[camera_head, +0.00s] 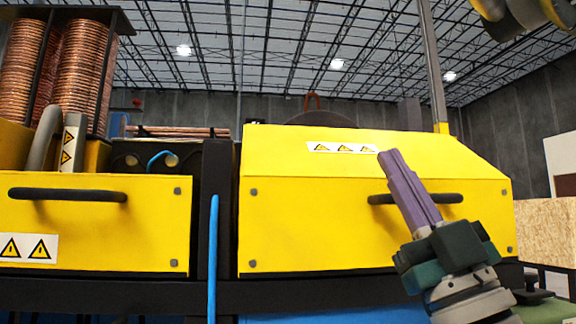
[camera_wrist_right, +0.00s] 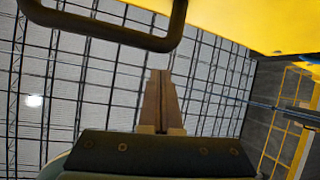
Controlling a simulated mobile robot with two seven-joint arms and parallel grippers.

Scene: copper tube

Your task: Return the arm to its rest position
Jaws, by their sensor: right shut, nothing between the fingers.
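My right gripper (camera_head: 391,160) is raised in front of the right yellow machine cover (camera_head: 300,215). Its purple-grey fingers are together and empty, pointing up and a little left. In the head view they overlap the black handle (camera_head: 446,198) on that cover. In the right wrist view the shut fingers (camera_wrist_right: 160,78) point toward the ceiling, and a black handle (camera_wrist_right: 105,30) shows above them, apart from the tips. My left gripper is not seen.
A second yellow cover (camera_head: 95,222) with a black handle (camera_head: 68,194) is at the left. Copper coils (camera_head: 82,70) stand above it. A blue tube (camera_head: 213,260) runs down the dark post between the covers. A wooden panel (camera_head: 545,235) stands at the right.

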